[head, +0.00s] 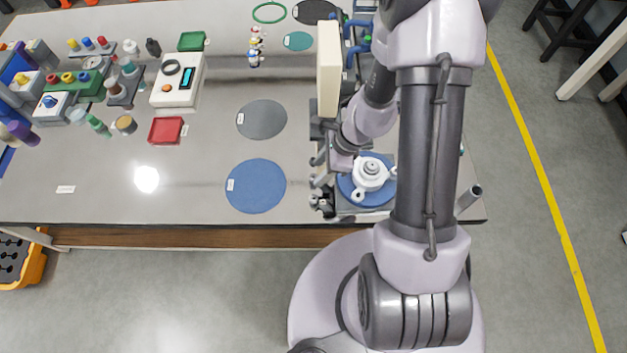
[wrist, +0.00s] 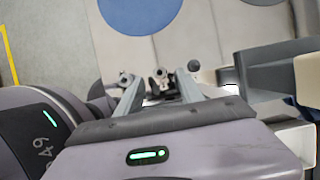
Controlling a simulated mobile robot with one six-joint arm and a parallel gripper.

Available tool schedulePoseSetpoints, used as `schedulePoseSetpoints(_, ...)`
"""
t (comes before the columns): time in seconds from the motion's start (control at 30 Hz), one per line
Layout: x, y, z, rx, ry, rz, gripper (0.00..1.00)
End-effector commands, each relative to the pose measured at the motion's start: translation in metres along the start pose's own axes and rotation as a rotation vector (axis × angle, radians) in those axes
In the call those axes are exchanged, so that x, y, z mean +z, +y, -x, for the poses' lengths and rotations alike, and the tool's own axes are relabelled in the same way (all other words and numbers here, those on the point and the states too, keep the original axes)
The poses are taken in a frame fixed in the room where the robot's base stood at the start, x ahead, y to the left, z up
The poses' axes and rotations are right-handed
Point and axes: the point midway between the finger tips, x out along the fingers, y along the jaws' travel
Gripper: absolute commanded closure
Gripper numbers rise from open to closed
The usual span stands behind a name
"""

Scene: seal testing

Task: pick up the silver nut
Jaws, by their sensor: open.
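A small silver-grey round piece (head: 371,167), which looks like the silver nut, sits on top of a white ring-shaped part (head: 360,180). That part rests on a blue disc (head: 346,187) at the table's front right. The piece is too small for me to make out its sides. My gripper (wrist: 157,85) shows in the wrist view, with two grey fingers apart and nothing clearly held between them. In the head view my arm comes down beside the white part, and the fingertips are hard to tell from the dark fittings there. I cannot make out the nut in the wrist view.
A tall cream block (head: 328,70) stands behind the white part. Dark tubular fittings (head: 320,180) line its left side. A blue mat (head: 255,186) and a grey mat (head: 262,120) lie flat to the left. A red tray (head: 166,130) lies farther left.

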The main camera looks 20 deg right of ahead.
Motion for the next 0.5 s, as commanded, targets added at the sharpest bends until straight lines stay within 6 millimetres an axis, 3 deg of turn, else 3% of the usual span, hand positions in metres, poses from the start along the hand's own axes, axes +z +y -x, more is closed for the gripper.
schedulePoseSetpoints(0.03,-0.0022,0.0004,-0.0146,0.002,0.000,0.001,0.55)
schedulePoseSetpoints(0.1,-0.0017,0.0004,-0.0217,0.002,0.000,0.002,0.55)
schedulePoseSetpoints(0.33,-0.0001,0.0000,-0.0209,0.000,0.000,0.000,0.55)
schedulePoseSetpoints(0.5,-0.0002,0.0000,-0.0208,0.000,0.000,0.000,0.87)
